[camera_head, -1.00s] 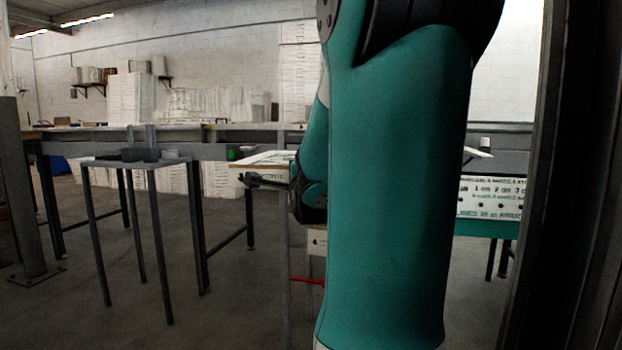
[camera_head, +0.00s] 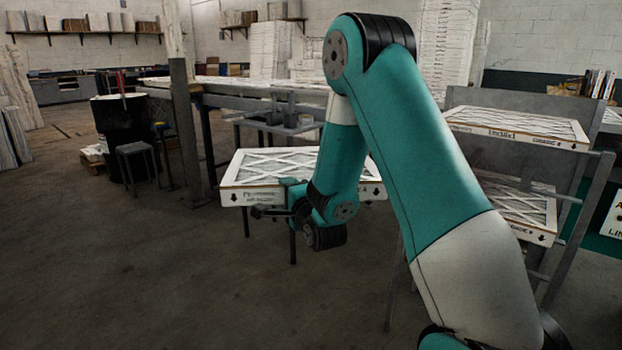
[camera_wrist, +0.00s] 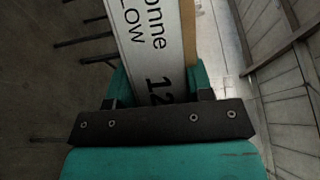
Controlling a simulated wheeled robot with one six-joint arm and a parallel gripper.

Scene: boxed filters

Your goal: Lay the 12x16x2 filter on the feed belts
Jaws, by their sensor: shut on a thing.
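My gripper (camera_head: 290,198) is shut on a white boxed filter (camera_head: 256,170) with a crossed lattice top and a printed edge. I cannot identify the feed belts for sure; a long grey bench (camera_head: 222,88) runs behind the filter.
A rack at the right holds one filter (camera_head: 520,126) on top and another (camera_head: 515,208) lower down. A small table (camera_head: 262,128) with a fixture stands behind the held filter. A post (camera_head: 187,130), a stool (camera_head: 135,150) and a black drum (camera_head: 112,115) stand left. The left foreground floor is clear.

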